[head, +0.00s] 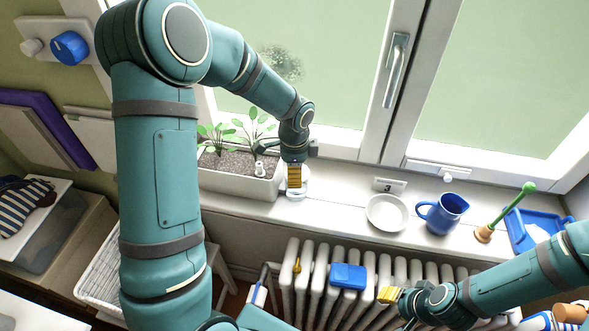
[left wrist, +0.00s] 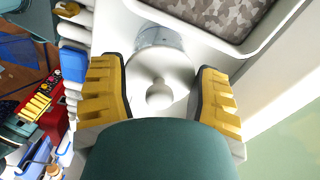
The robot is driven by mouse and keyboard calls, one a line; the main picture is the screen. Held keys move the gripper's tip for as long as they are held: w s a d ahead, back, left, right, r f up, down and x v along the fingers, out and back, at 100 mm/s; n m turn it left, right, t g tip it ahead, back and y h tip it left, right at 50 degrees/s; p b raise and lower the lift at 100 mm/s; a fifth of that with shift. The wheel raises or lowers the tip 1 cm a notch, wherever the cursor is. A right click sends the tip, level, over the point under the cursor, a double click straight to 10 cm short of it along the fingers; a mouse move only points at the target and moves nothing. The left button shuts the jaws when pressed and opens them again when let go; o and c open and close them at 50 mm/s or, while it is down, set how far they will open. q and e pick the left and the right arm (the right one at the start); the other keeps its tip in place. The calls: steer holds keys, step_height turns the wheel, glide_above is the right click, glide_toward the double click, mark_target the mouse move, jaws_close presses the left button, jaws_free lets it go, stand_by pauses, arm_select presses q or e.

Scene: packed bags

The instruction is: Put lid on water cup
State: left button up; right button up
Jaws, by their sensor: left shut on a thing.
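A white round lid with a knob (left wrist: 160,75) is between the yellow fingers of my left gripper (left wrist: 160,98), which is shut on it. A clear glass water cup (left wrist: 160,38) shows past the lid's edge in the left wrist view. The lid hides most of it, and I cannot tell whether the two touch. In the head view my left gripper (head: 294,180) points down over the windowsill beside the planter, and its fingers hide most of the lid and cup. My right gripper (head: 390,295) is low in front of the radiator, its finger gap unclear.
A planter with green plants (head: 235,188) stands close at the left gripper's side. On the sill to the right are a white dish (head: 387,212), a sign (head: 388,185), a blue jug (head: 443,213) and a blue tray (head: 530,230). A blue object (head: 348,276) is on the radiator (head: 315,285).

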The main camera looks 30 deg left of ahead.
arm_select(q)
steer(key=shift+f+b, duration=0.4)
steer(key=shift+f, duration=0.25)
steer(key=o, duration=1)
